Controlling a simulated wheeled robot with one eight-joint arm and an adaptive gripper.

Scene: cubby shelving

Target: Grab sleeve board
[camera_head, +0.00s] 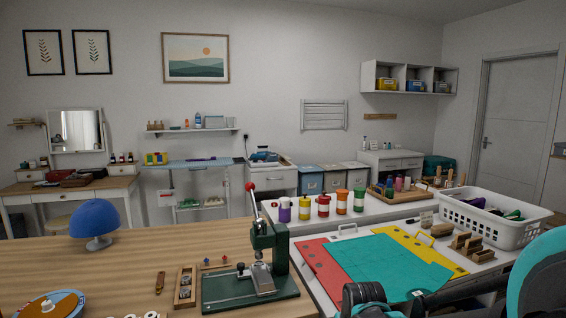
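I cannot single out a sleeve board with certainty. A long, flat, pale blue board (205,164) stands at the back wall, with small coloured items on it. It looks like an ironing-type surface. Parts of my own arm, teal and black, show along the lower right edge. My gripper's fingers do not show in this view, so I cannot see whether it is open or shut.
A wooden table (150,262) in front bears a green press (268,262), a blue dome (93,220) on a stand and a wooden tray (186,286). To the right, a white basket (495,222), wooden blocks (470,245) and coloured sheets (385,268) crowd the white worktop.

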